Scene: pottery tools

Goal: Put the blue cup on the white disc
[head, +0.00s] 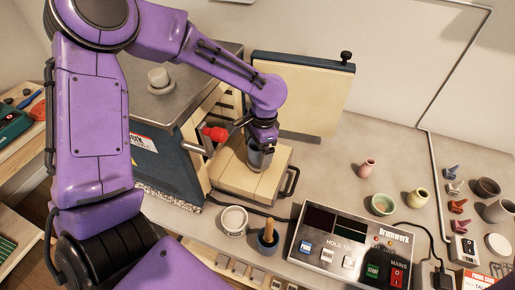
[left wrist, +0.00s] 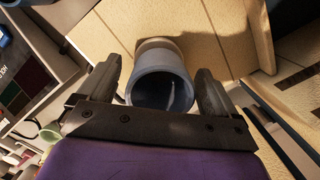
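A grey-blue cup (head: 259,158), which looks like the blue cup, stands on the cream slab (head: 228,177) in front of the kiln. In the left wrist view the cup (left wrist: 161,88) shows its open mouth between my fingers. My left gripper (head: 262,143) is around the cup from above; in the left wrist view the fingers (left wrist: 160,80) stand apart, with narrow gaps visible beside the cup. A pale round disc (head: 498,246) lies at the far right of the table, apart from the cup. My right gripper is out of view.
The kiln (head: 168,150) stands left of the slab, its cream door (head: 303,92) open behind. A control box (head: 350,246), a white tub (head: 234,221) and a dark pot with a wooden handle (head: 268,240) are in front. Small pots and a scale (head: 464,250) stand right.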

